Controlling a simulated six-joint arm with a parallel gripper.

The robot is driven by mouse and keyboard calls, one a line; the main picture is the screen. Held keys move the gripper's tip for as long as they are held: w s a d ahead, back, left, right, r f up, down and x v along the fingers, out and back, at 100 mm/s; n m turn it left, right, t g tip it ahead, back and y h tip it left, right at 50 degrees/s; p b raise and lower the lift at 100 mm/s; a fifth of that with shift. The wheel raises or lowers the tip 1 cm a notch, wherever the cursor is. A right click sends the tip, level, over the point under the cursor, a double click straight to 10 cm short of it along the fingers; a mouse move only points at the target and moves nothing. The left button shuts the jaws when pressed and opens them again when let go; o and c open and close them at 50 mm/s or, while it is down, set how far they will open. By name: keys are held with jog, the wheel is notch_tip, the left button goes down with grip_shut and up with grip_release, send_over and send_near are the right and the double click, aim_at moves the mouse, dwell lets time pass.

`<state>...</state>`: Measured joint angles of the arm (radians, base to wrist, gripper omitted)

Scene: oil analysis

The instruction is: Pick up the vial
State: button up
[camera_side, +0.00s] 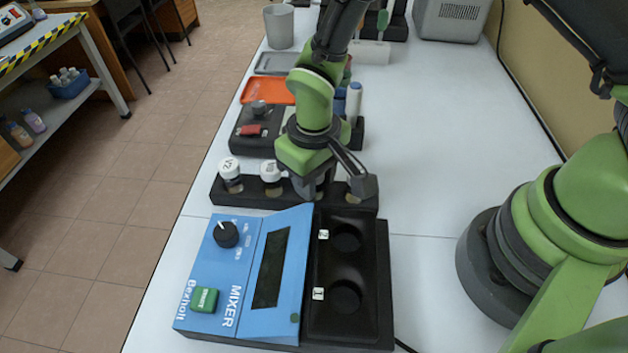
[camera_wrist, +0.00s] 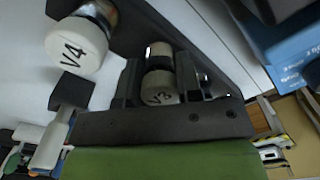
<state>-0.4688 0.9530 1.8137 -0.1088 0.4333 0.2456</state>
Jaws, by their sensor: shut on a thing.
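My gripper (camera_side: 315,188) is over the black vial rack (camera_side: 226,196). In the wrist view its two dark fingers (camera_wrist: 160,80) are closed on either side of a vial with a white cap marked V3 (camera_wrist: 160,91). That vial is mostly hidden behind the gripper in the side view. I cannot tell whether it is clear of its slot. A white-capped vial marked V4 (camera_wrist: 78,48) stands beside it in the wrist view. Two more white-capped vials, the leftmost (camera_side: 230,172) and its neighbour (camera_side: 271,172), stand in the rack to the left of my gripper.
A blue mixer (camera_side: 240,280) with a black block of two round wells, labelled 1 and 2 (camera_side: 346,268), is in front of the rack. Behind the rack are a black stand with a red item (camera_side: 250,130), an orange tray (camera_side: 267,92) and a grey cup (camera_side: 279,27).

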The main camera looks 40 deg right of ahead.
jog(key=shift+r, duration=0.1)
jog(key=r, duration=0.9)
jog(key=shift+s+a+r, duration=0.15)
jog(key=shift+a+r, duration=0.05)
jog(key=shift+a, duration=0.1)
jog(key=s+a+r+n, duration=0.1)
jog(key=s, duration=0.1)
jog(key=s+a, duration=0.2)
jog(key=s+a+r+n, duration=0.1)
jog(key=s+a, duration=0.1)
jog(key=shift+a+r+n, duration=0.1)
jog(key=shift+r+n, duration=0.2)
jog(key=shift+r, duration=0.05)
jog(key=s+a+r+n, duration=0.2)
jog(key=s+a+n, duration=0.15)
jog(key=s, duration=0.65)
jog(key=shift+s+a+f, duration=0.1)
jog(key=shift+s+f, duration=0.05)
jog(key=shift+f, duration=2.4)
jog(key=shift+f, duration=0.35)
jog(key=shift+f, duration=0.3)
jog(key=shift+f, duration=0.55)
